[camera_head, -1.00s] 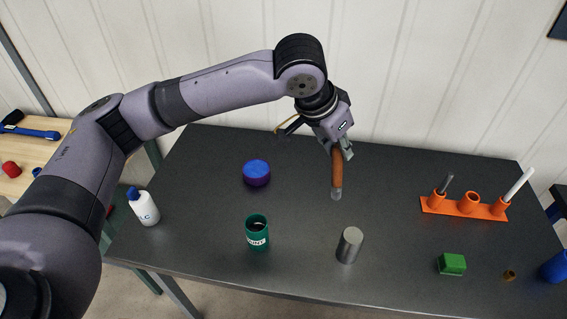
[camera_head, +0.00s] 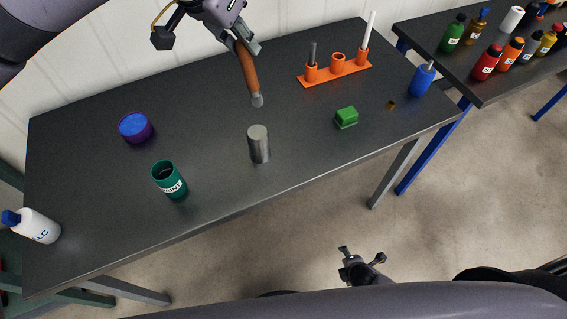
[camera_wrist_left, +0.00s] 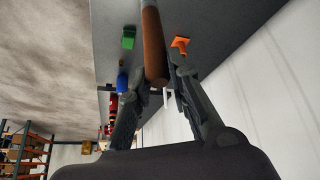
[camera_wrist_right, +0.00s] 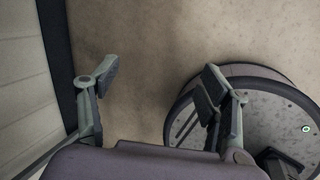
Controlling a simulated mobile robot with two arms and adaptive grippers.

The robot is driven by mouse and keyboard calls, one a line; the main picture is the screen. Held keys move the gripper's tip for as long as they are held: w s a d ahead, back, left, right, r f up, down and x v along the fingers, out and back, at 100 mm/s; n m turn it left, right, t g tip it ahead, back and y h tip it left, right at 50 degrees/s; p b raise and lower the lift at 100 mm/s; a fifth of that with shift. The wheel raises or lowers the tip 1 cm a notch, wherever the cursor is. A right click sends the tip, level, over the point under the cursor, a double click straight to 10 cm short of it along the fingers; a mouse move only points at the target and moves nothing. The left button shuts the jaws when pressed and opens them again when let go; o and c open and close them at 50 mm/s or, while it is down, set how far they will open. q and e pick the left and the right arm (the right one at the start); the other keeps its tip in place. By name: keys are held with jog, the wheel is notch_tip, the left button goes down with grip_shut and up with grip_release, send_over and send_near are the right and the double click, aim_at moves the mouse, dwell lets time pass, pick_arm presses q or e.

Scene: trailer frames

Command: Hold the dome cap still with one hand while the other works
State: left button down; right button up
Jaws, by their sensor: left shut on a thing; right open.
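My left gripper (camera_head: 240,42) is shut on a brown-handled tool (camera_head: 248,72) with a grey tip, which hangs tilted over the dark table (camera_head: 215,115), behind a grey metal cylinder (camera_head: 258,145). The left wrist view shows the brown handle (camera_wrist_left: 153,45) between its fingers. My right gripper (camera_head: 361,257) is open and empty, in front of the table over the floor; its spread fingers also show in the right wrist view (camera_wrist_right: 158,80). I cannot tell for sure which thing is the dome cap; a small brown piece (camera_head: 391,105) and a round blue-topped purple piece (camera_head: 136,128) lie on the table.
An orange holder (camera_head: 336,72), a green block (camera_head: 346,117) and a blue container (camera_head: 421,80) are at the right. A second table (camera_head: 465,72) holds several bottles.

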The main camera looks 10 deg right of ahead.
jog(key=w+a+r+n+t+y, duration=0.2)
jog(key=a+r+n, duration=0.5)
jog(key=r+n, duration=0.45)
jog(key=w+a+r+n+t+y, duration=0.2)
jog(key=w+a+r+n, duration=0.1)
jog(key=a+r+n, duration=0.7)
jog(key=t+y, duration=0.3)
send_near(265, 152)
jog(key=shift+w+a+f+n, duration=0.25)
jog(key=shift+w+a, duration=0.05)
jog(key=shift+w, duration=0.15)
jog(key=x, duration=1.1)
jog(key=shift+w+a, duration=0.1)
jog(key=shift+w, duration=0.25)
jog(key=shift+c, duration=0.2)
jog(key=c, duration=1.3)
